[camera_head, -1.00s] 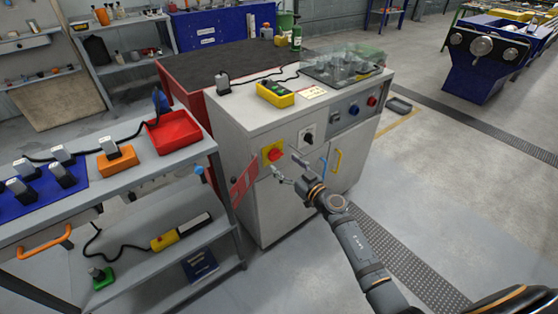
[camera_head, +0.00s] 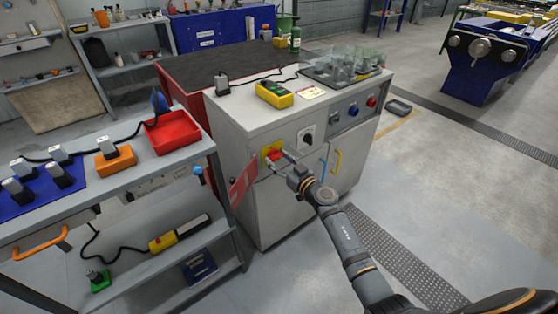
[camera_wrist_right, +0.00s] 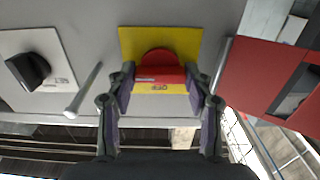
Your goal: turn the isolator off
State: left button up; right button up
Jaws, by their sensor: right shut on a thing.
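The isolator is a red rotary handle (camera_wrist_right: 158,68) on a yellow plate (camera_wrist_right: 190,40) on the front of the grey cabinet (camera_head: 265,205). In the head view the yellow plate (camera_head: 267,148) shows beside my right gripper (camera_head: 278,162), which partly covers the handle. In the right wrist view my right gripper (camera_wrist_right: 160,85) has one finger on each side of the red handle and is shut on it. Lettering on the plate's lower part is partly readable as "OFF". My left gripper is not in view.
A black rotary switch on a white plate (camera_wrist_right: 28,72) sits beside the isolator, with a pale rod-like handle (camera_wrist_right: 83,90) between. A red panel (camera_head: 243,183) stands out on the other side. A shelf bench with a red tray (camera_head: 173,132) is at left.

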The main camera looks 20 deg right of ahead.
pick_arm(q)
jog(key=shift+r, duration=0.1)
pick_arm(e)
jog(key=shift+n+p, duration=0.35)
jog(key=shift+n, duration=0.05)
jog(key=shift+r+n+p, duration=0.1)
jog(key=shift+n+p, duration=0.3)
jog(key=shift+n, duration=0.3)
jog(key=n+p, duration=0.1)
jog(key=n, duration=0.2)
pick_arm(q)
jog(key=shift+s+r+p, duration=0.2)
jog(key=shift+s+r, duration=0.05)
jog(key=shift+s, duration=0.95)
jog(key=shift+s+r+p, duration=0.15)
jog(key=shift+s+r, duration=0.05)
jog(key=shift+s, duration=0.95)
pick_arm(e)
jog(key=shift+n, duration=6.2)
jog(key=shift+f, duration=0.2)
